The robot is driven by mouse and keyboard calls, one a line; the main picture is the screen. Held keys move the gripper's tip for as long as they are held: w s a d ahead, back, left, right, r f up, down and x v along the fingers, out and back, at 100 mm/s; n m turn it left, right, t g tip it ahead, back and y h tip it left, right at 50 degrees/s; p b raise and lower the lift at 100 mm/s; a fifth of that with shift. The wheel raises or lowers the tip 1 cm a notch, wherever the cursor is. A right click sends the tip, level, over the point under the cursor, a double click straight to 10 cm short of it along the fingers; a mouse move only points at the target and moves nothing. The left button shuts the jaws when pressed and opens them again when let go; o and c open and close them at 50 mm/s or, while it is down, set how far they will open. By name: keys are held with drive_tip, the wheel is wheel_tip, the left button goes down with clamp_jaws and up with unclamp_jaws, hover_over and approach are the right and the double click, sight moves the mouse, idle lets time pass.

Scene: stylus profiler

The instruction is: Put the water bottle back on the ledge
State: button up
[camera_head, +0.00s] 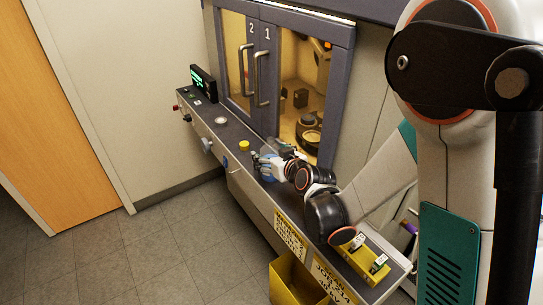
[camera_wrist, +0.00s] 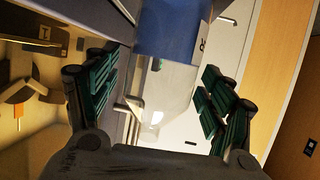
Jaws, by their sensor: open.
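The water bottle (camera_wrist: 172,38) shows in the wrist view with a blue band and a clear, tapering part. It lies between the two fingers of my gripper (camera_wrist: 158,100), which stand open with visible gaps on both sides. In the head view my gripper (camera_head: 274,161) is low over the ledge (camera_head: 230,133), in front of door 1. A blue and white patch of the bottle (camera_head: 266,172) shows there, partly hidden by the gripper. I cannot tell whether the bottle rests on the ledge.
On the ledge are a yellow round piece (camera_head: 244,146), a white disc (camera_head: 221,120), a small display (camera_head: 203,82) and a yellow tray (camera_head: 357,264). Door handles (camera_head: 262,78) stick out behind. The floor at left is clear.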

drive_tip(key=shift+r, duration=0.25)
drive_tip(key=s+d+r+m+g+h+p, duration=0.1)
drive_tip(key=s+d+r, duration=0.3)
drive_tip(key=s, duration=0.6)
drive_tip(key=s+d+r+m+g+h+p, duration=0.1)
drive_tip(key=s+d+r, duration=0.3)
drive_tip(key=s+d, duration=0.5)
drive_tip(key=s+d+r+m+g+h+p, duration=0.1)
drive_tip(key=s+d+r+m+g+h, duration=0.2)
drive_tip(key=s+d, duration=0.3)
drive_tip(key=s+r, duration=0.1)
drive_tip(key=s, duration=0.4)
drive_tip(key=shift+s+d+r+h, duration=0.3)
drive_tip(key=shift+d+r, duration=0.05)
drive_tip(key=shift+r, duration=0.05)
